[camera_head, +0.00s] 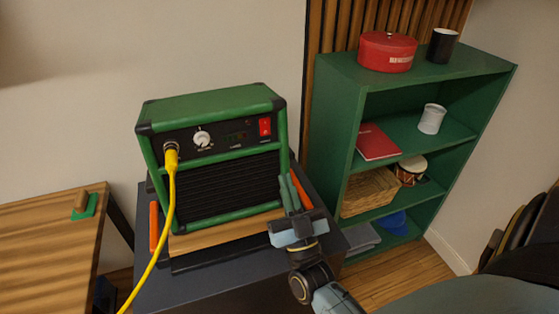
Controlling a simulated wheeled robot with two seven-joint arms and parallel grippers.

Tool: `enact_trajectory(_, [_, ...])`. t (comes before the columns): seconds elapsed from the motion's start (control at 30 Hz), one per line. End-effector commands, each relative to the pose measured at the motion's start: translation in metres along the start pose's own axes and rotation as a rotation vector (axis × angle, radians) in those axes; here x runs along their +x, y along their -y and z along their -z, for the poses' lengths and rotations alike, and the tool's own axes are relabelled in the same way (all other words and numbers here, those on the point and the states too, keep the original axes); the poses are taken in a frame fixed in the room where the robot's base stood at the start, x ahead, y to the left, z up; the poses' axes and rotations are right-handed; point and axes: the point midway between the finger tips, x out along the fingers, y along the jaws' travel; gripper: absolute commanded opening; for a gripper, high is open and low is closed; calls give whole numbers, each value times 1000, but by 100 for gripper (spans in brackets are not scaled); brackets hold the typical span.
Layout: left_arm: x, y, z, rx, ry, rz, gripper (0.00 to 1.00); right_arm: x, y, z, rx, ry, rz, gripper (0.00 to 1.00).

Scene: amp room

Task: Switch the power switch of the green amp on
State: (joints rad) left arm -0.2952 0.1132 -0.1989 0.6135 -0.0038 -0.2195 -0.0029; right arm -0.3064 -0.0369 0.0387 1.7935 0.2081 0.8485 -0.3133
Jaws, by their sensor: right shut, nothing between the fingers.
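The green amp (212,152) stands upright on a dark cabinet, its front panel facing me. Its red power switch (265,127) is at the right end of the black panel; I cannot tell its position. A white knob (201,139) and a yellow cable (168,205) plugged in at the left are on the same panel. My right gripper (290,190) is shut and empty, its fingers pointing up at the amp's lower right corner, below and right of the switch. I cannot tell if it touches the amp. My left gripper is not in view.
The dark cabinet (190,290) has a wooden board and orange handles around the amp. A wooden table (45,245) is at the left. A green shelf (338,125) with a red tin (387,52), black cup (441,45) and white mug (431,119) stands right. Space above the gripper is clear.

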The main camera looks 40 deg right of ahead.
Motion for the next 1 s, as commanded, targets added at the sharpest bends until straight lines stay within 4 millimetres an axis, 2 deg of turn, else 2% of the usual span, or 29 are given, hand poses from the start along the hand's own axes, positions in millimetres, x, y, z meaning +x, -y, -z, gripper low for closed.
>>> enact_trajectory(0.27, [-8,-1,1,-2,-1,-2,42,57,0,2,0,-6,-1,0])
enact_trajectory(0.47, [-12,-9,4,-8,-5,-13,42,97,0,-1,0,-3,1,0])
enact_trajectory(0.53, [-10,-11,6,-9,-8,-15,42,103,0,-12,-1,0,1,0])
enact_trajectory(0.7, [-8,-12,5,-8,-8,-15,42,115,0,-24,0,0,1,0])
enact_trajectory(1.0, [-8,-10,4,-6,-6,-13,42,119,0,-28,0,0,1,0])
